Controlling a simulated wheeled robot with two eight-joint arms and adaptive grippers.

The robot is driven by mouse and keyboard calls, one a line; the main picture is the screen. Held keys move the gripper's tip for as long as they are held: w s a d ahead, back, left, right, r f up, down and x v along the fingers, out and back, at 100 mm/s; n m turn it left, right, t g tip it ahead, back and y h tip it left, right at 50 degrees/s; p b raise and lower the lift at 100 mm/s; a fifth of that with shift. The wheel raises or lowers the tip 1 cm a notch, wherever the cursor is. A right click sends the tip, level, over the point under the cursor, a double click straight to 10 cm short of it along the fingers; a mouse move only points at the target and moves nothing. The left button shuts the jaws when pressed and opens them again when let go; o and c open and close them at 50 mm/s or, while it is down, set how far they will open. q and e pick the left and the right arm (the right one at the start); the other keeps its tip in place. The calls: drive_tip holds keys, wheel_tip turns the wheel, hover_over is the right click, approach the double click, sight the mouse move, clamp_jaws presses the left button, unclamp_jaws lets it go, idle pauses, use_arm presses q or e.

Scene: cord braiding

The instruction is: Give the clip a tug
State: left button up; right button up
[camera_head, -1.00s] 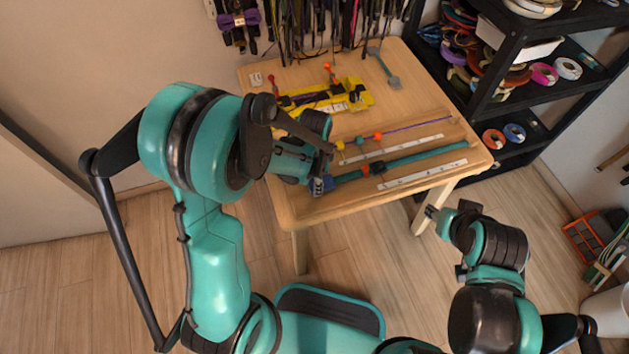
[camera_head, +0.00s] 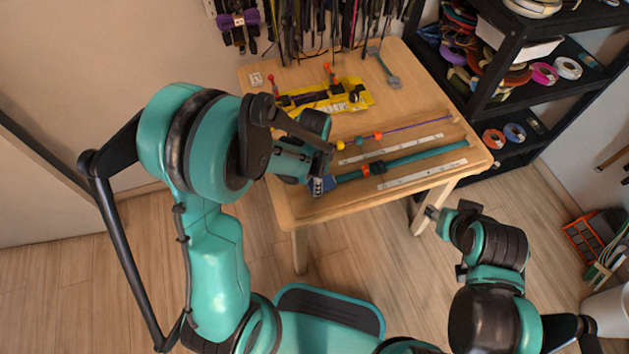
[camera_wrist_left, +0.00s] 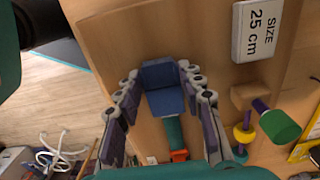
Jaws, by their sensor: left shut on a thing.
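The clip is a blue block (camera_wrist_left: 163,88) at the end of a thick teal cord (camera_wrist_left: 174,132) in the left wrist view. My left gripper (camera_wrist_left: 163,92) has its fingers on either side of the block and is shut on it. In the head view this gripper (camera_head: 318,186) is low at the table's left front edge and largely hides the clip. The teal cord (camera_head: 415,157) runs from there to the right, with an orange piece (camera_head: 365,170) near the clip. My right gripper (camera_head: 432,212) hangs off the table's front right; its fingers are too small to read.
A thin purple cord (camera_head: 415,125) with coloured beads lies behind the teal one. White rulers (camera_head: 422,174) lie alongside. A yellow tool (camera_head: 355,97) sits farther back. A label reading "SIZE 25 cm" (camera_wrist_left: 258,30) is on the table (camera_head: 420,85). A black shelf (camera_head: 480,75) stands right.

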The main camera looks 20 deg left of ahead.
idle(0.3)
use_arm(q)
drive_tip(key=o, duration=1.4)
drive_tip(key=shift+o, duration=0.2)
drive_tip(key=shift+o, duration=1.3)
drive_tip(key=shift+r, duration=0.1)
drive_tip(key=shift+r+p, duration=2.3)
drive_tip(key=shift+r, duration=0.65)
